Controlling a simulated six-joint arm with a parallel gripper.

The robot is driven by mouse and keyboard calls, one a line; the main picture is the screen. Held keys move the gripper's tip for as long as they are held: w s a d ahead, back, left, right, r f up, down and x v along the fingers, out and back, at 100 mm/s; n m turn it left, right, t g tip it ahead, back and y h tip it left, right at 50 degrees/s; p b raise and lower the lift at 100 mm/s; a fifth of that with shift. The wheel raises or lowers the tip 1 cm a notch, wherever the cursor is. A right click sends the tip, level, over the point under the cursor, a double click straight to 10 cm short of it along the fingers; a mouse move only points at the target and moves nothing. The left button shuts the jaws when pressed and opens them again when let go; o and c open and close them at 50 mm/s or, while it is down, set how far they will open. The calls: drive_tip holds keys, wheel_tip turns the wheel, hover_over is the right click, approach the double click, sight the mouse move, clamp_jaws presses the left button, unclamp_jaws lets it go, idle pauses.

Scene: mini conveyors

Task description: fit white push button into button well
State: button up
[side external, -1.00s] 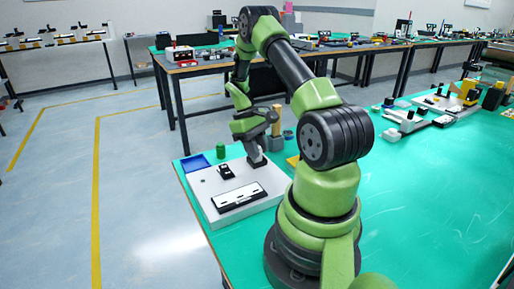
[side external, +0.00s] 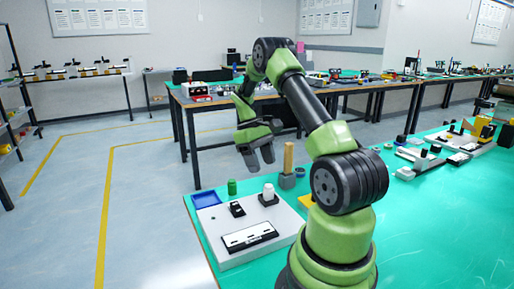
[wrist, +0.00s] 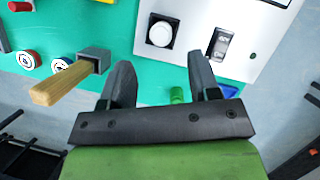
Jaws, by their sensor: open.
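The white push button (side external: 268,189) stands upright in the black square button well (side external: 268,200) on the pale panel (side external: 232,219). In the wrist view the round white button (wrist: 160,34) sits inside the well's black frame (wrist: 151,43). I cannot tell how deep it is seated. My gripper (side external: 260,160) is open and empty, raised above the panel and clear of the button. In the wrist view its fingers (wrist: 160,65) are spread apart, with nothing between them.
A black rocker switch (side external: 237,209) and a black-framed slot (side external: 250,237) are on the panel. A blue tray (side external: 205,199) and a green cylinder (side external: 232,187) stand behind it. A wooden-handled tool (side external: 288,160) stands upright close to the gripper.

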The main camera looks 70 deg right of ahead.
drive_tip(key=w+a+r+t+h, duration=0.1)
drive_tip(key=w+a+r+t, duration=0.15)
drive_tip(key=a+r, duration=0.55)
drive_tip(key=w+a+r+t+h, duration=0.1)
drive_tip(key=w+a+r+t, duration=0.15)
drive_tip(key=a+r, duration=0.6)
drive_tip(key=s+a+r+t+y, duration=0.2)
drive_tip(key=s+a+t, duration=0.4)
drive_tip(key=s+a, duration=0.4)
drive_tip(key=shift+s+a, duration=0.3)
drive_tip(key=shift+a, duration=0.95)
